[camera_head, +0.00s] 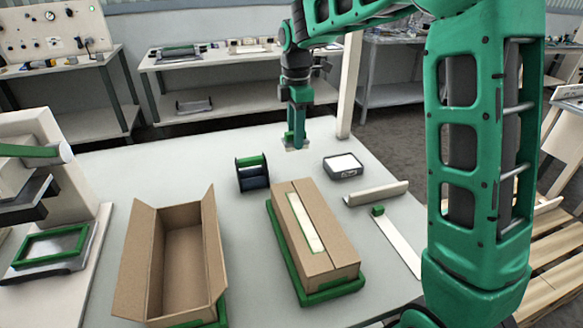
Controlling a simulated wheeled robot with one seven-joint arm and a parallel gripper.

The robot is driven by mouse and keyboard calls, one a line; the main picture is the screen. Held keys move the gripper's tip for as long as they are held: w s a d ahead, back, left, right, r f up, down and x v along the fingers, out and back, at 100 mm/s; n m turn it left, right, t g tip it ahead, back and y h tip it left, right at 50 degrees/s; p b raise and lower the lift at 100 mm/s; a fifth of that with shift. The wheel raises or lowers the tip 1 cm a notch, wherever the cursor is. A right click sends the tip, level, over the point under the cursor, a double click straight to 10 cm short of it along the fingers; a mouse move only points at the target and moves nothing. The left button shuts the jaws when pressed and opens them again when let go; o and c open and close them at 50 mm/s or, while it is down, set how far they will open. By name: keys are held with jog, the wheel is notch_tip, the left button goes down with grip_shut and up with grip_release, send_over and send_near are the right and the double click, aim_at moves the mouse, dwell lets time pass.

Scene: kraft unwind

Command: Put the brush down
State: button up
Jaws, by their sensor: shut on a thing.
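My gripper (297,118) hangs down over the far part of the grey-white table (235,235), near its back edge. It is shut on the brush (297,146), a small piece with a pale lower end and some green beside it. The brush is small in the picture and partly hidden by the fingers. Its lower end is close to the tabletop, and I cannot tell whether it touches.
An open cardboard box (136,262) stands front left. A closed box (294,228) with a pale strip sits in a green tray (331,294). A beige angled bar (376,194) and a white strip with a green block (378,210) lie right. A pale post (348,85) rises behind.

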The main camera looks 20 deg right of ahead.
notch_tip(320, 180, down, 6)
jog(key=shift+w+r, duration=0.1)
jog(key=shift+w, duration=0.05)
jog(key=shift+f, duration=2)
jog(key=o, duration=1)
jog(key=shift+f, duration=0.1)
jog(key=shift+c, duration=0.2)
notch_tip(320, 180, up, 12)
jog(key=shift+r, duration=0.15)
